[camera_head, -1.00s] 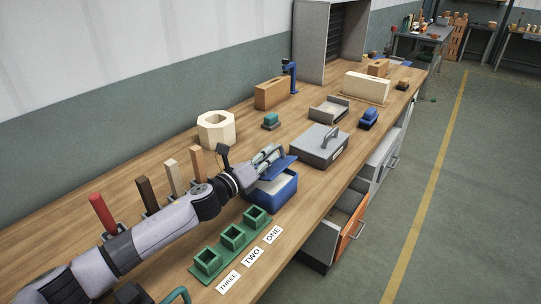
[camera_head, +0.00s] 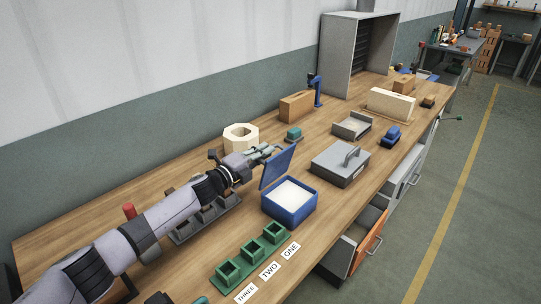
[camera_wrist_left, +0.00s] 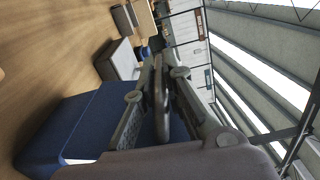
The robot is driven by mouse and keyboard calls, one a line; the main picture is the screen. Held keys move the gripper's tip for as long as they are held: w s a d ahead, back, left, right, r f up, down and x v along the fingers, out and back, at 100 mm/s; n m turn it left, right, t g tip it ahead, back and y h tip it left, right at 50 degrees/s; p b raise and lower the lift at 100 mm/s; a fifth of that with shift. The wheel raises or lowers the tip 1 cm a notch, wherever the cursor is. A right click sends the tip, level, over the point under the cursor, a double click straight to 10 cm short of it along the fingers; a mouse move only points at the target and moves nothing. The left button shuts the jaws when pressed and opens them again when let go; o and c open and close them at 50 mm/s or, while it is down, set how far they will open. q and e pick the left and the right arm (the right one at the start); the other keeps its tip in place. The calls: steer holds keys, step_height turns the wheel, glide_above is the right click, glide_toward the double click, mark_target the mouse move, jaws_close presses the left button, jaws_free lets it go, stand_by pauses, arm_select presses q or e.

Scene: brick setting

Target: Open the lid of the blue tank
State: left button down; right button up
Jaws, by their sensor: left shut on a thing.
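The blue tank (camera_head: 290,214) stands on the wooden bench with its top open, showing a white filling inside. Its blue lid (camera_head: 278,168) is tilted up steeply along the back left side of the tank. My left gripper (camera_head: 268,151) reaches in from the left and is shut on the upper part of the lid. The grasp itself is partly hidden. My right gripper is not in view.
A grey lidded box (camera_head: 340,164) stands just behind and right of the tank. Green square sockets (camera_head: 250,252) with number labels are in front. A cream hexagonal ring (camera_head: 240,138) is behind my left arm. An open drawer (camera_head: 367,238) juts out below the bench edge.

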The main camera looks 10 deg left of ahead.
arm_select(q)
steer(key=shift+w+a+f+n+b, duration=0.1)
steer(key=shift+w+a+n+b, duration=0.1)
steer(key=shift+w+a+n, duration=0.25)
steer(key=shift+w+a+f+n+b, duration=0.1)
steer(key=shift+w+a+n+b, duration=0.15)
steer(key=shift+a, duration=0.35)
steer(key=shift+w+a, duration=0.1)
steer(key=shift+a, duration=0.05)
steer(key=c, duration=1.7)
jaws_free()
steer(key=shift+f, duration=0.1)
steer(key=shift+o, duration=0.2)
steer(key=shift+f, duration=0.1)
steer(key=v, duration=1.2)
